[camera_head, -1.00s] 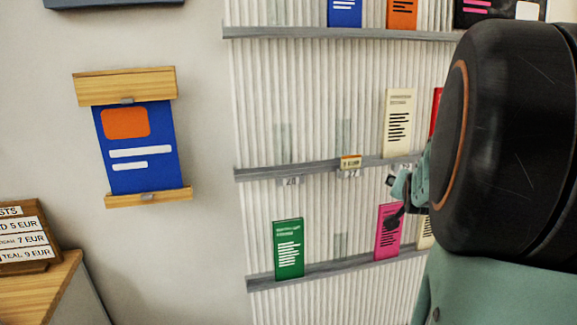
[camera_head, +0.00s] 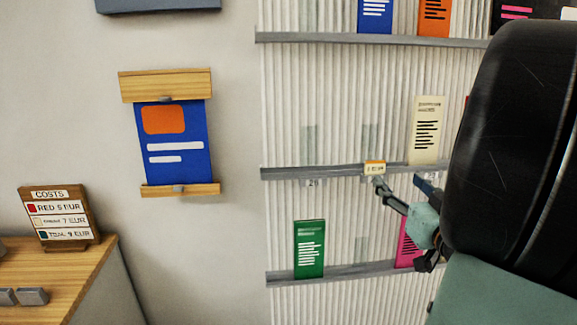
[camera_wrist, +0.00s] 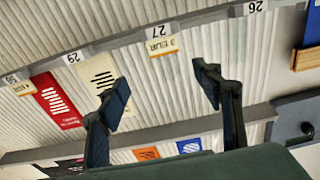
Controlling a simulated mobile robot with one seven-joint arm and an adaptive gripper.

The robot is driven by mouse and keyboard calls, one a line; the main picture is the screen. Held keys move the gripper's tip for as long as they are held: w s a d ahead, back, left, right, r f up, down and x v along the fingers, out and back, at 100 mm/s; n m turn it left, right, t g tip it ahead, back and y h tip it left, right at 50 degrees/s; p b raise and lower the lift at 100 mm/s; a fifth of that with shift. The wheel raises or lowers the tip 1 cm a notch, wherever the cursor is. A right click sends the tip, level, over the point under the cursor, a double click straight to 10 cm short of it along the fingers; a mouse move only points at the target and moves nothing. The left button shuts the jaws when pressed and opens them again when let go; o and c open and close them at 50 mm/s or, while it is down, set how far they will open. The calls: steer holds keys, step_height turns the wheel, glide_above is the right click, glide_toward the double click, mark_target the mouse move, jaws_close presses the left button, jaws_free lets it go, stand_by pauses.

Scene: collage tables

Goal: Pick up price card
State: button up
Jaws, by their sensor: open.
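The price card (camera_head: 374,168) is a small cream card with an orange band, standing on the middle wall rail (camera_head: 285,173). In the wrist view, which is upside down, the card (camera_wrist: 161,46) reads "3 EUR" and sits by label 27. My gripper (camera_head: 403,184) is open just below and right of the card in the head view; my arm hides part of it. In the wrist view my two fingers (camera_wrist: 163,88) are spread wide and empty, with the card beyond the tips, roughly between them. A gap shows between fingers and card there.
A cream leaflet (camera_head: 426,130) stands right of the card; a red one (camera_wrist: 57,100) is beyond it. A green leaflet (camera_head: 309,248) and partly hidden pink leaflet (camera_head: 409,246) stand on the lower rail. A second small card (camera_wrist: 22,88) shows. A costs sign (camera_head: 60,218) stands at left.

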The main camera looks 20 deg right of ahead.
mark_target(376, 162)
steer(key=shift+a+p+x, duration=0.15)
steer(key=shift+p+x, duration=0.1)
steer(key=shift+x, duration=1.55)
steer(key=shift+a+p+x, duration=0.2)
steer(key=shift+p+x, duration=0.1)
steer(key=shift+x, duration=1.5)
steer(key=shift+a+p+x, duration=0.15)
steer(key=shift+p+x, duration=0.1)
steer(key=shift+x, duration=1.55)
steer(key=shift+c, duration=0.3)
steer(key=c, duration=0.8)
steer(key=shift+c, duration=0.3)
